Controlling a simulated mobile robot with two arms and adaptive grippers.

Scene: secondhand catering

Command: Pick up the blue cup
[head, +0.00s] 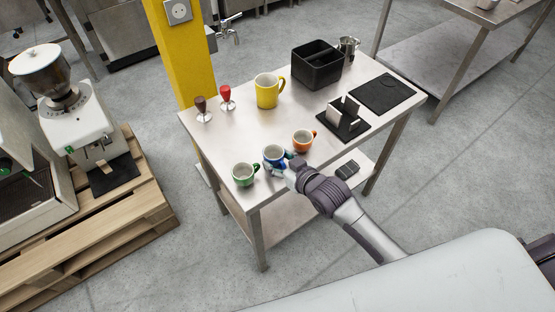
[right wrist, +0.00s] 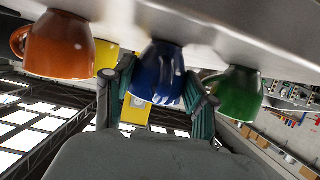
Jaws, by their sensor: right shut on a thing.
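The blue cup (head: 273,154) stands near the front edge of the steel table (head: 222,139), between a green cup (head: 244,174) on its left and an orange cup (head: 302,140) on its right. My right gripper (head: 281,165) is at the blue cup from the front right. In the right wrist view, which is upside down, the blue cup (right wrist: 158,72) sits between the two fingers, which are shut on it. Its base looks to be at the table surface; I cannot tell if it is lifted. My left gripper is not in view.
The orange cup (right wrist: 60,45) and green cup (right wrist: 238,94) stand close on either side of the fingers. Behind are a yellow mug (head: 267,92), two tampers (head: 227,98), a black bin (head: 317,66) and a black holder (head: 343,121). The table's left middle is clear.

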